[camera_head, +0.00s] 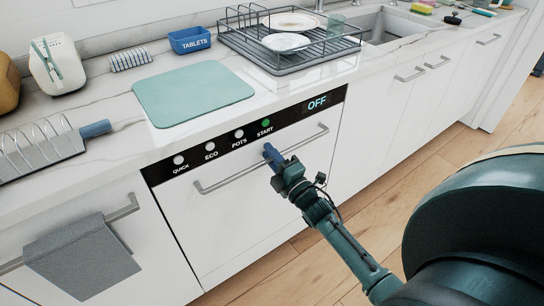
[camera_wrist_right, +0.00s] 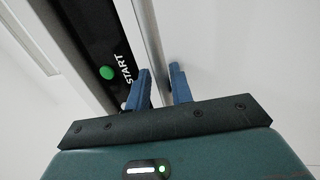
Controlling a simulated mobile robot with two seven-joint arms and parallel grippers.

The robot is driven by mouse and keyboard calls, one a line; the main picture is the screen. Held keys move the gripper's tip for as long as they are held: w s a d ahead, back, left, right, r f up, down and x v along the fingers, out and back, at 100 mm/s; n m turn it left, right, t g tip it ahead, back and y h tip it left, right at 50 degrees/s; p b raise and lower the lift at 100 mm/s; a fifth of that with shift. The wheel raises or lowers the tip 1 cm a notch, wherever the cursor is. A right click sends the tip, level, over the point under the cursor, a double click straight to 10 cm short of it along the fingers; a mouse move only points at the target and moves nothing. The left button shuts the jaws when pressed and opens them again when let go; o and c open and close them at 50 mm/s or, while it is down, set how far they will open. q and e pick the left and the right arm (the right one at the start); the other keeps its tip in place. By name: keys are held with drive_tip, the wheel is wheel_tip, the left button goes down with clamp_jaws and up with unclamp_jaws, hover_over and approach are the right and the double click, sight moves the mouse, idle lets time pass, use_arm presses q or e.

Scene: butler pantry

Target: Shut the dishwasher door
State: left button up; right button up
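The dishwasher door (camera_head: 235,228) is white and upright. It looks flush with the cabinet fronts, though a small gap would be hard to see. Its black control strip (camera_head: 222,150) has several buttons and a display reading OFF. A bar handle (camera_head: 228,176) runs across the door. My right gripper (camera_head: 270,154) is at the upper front of the door, by the handle and below the START button. In the right wrist view, its blue fingers (camera_wrist_right: 160,75) are apart, with the pale bar (camera_wrist_right: 147,35) reaching toward the gap. Contact is unclear. My left gripper is out of view.
The counter above holds a teal mat (camera_head: 192,95), a dish rack (camera_head: 288,45) with plates, a blue TABLETS box (camera_head: 189,40) and a wire toast rack (camera_head: 38,145). A grey towel (camera_head: 80,258) hangs on the left handle. The wooden floor in front is clear.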

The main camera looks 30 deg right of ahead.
drive_tip(key=shift+f, duration=0.15)
drive_tip(key=shift+s+f, duration=0.3)
drive_tip(key=shift+s, duration=0.2)
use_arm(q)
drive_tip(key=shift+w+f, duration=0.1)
use_arm(e)
drive_tip(key=v, duration=1.2)
drive_tip(key=shift+r, duration=0.35)
drive_tip(key=shift+s+d, duration=0.1)
